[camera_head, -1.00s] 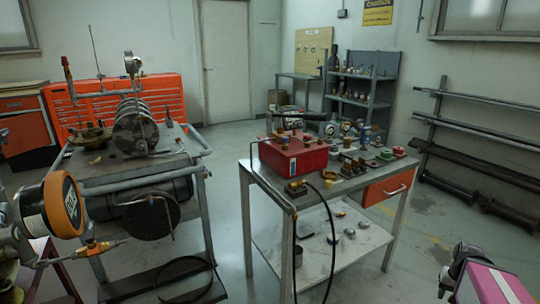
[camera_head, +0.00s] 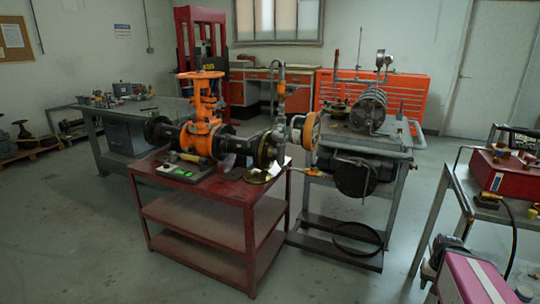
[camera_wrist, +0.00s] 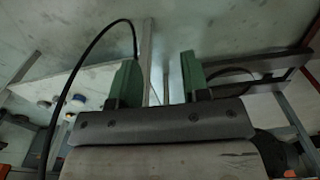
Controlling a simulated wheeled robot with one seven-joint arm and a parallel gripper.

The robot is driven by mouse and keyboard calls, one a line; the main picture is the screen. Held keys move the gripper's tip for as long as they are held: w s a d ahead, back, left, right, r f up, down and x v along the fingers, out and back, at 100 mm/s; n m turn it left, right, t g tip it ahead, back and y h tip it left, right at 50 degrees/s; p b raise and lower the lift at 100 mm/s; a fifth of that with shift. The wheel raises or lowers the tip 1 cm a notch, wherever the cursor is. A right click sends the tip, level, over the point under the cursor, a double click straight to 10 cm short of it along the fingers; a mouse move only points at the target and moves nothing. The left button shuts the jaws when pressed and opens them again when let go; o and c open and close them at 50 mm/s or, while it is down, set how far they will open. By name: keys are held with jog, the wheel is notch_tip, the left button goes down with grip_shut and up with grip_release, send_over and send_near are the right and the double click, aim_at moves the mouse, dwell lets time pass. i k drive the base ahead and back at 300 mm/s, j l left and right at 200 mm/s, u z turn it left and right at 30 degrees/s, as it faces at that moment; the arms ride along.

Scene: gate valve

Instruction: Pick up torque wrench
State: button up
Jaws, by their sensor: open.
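I cannot make out a torque wrench for certain in either view. In the head view, an orange gate valve (camera_head: 203,118) with dark flanged pipe ends sits on a red table (camera_head: 200,190). Small items lie at the table's front left, among them a light block with a bright green patch (camera_head: 170,169); they are too small to name. In the wrist view, my gripper (camera_wrist: 159,78) has two green fingers apart with nothing between them. It is not seen near the red table.
A grey cart (camera_head: 345,235) with machinery stands right of the red table. A table with a red case (camera_head: 503,172) is at the far right. A grey workbench (camera_head: 118,150) stands at the left. The floor in front of the red table is clear.

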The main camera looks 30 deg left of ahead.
aim_at(173, 154)
jog(key=u, duration=0.45)
jog(key=j+u, duration=0.1)
jog(key=u, duration=0.85)
jog(key=i+u, duration=0.1)
jog(key=u, duration=0.35)
jog(key=i+j+u, duration=0.15)
jog(key=i+j, duration=0.05)
jog(key=j, duration=0.1)
